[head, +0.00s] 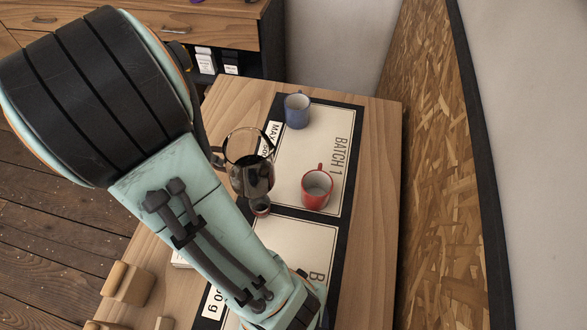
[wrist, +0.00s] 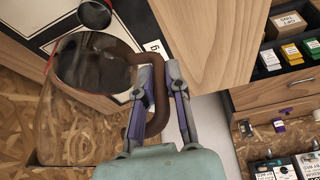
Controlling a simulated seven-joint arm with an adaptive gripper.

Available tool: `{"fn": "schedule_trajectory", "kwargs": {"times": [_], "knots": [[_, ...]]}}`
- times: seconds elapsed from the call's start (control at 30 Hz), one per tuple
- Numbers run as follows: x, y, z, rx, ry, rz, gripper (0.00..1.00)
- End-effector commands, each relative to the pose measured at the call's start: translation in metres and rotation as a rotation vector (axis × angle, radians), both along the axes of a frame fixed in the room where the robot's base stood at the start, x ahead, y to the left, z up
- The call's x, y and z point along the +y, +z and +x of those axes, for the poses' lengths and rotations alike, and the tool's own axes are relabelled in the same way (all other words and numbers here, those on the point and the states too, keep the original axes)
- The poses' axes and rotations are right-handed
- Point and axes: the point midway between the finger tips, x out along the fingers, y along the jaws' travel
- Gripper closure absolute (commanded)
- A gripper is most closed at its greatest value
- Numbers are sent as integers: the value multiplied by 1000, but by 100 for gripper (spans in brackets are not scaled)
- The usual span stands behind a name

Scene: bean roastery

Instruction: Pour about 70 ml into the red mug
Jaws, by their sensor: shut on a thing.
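A clear glass jug (head: 250,172) with dark liquid in its lower part is held over the board, left of the red mug (head: 317,188). The red mug stands upright on the upper card; its inside looks pale. In the wrist view, my gripper (wrist: 162,88) is shut on the brown handle of the jug (wrist: 85,65), with a finger on each side. The dark liquid shows through the glass. In the head view my arm hides most of the gripper. No stream of liquid is visible.
A blue mug (head: 297,112) stands behind the red mug on the same card. A small dark cup (head: 260,206) is just below the jug. Wooden blocks (head: 128,284) lie at the table's left edge. The bare table right of the board is clear up to a chipboard panel (head: 440,170).

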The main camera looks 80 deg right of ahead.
Motion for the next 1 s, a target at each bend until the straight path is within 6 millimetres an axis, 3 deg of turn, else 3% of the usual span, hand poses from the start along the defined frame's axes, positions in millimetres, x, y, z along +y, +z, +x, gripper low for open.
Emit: {"fn": "schedule_trajectory", "kwargs": {"times": [0.47,0.77,1.0], "knots": [[-1,51,0,-3,-3,-1,100],[-37,50,-7,3,-134,-2,100],[-86,50,-26,8,-299,-1,100]]}}
